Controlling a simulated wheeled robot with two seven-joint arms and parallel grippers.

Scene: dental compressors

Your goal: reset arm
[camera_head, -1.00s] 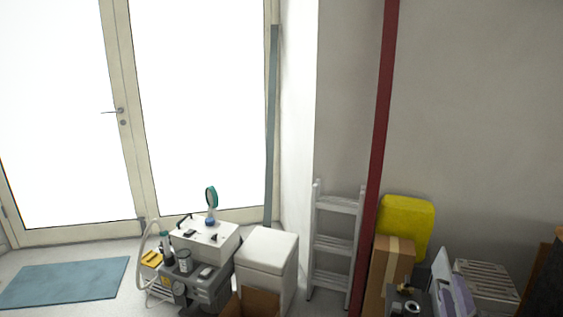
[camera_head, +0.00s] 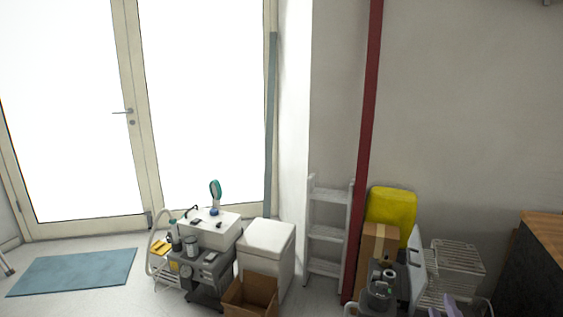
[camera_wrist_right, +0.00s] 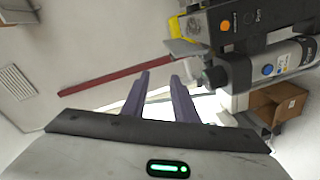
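The left gripper is in neither view. A dark machine with a grey-white cylinder (camera_wrist_right: 245,70) is close beyond the right gripper's fingers in the wrist view, to their right. In the head view a dark device (camera_head: 380,285) stands left of the right gripper.
A grey compressor cart (camera_head: 205,265), a white bin (camera_head: 267,245) and an open cardboard box (camera_head: 250,296) stand by the glass doors. A ladder (camera_head: 328,235), red post (camera_head: 366,150), yellow case (camera_head: 391,212) and wire rack (camera_head: 455,265) line the wall.

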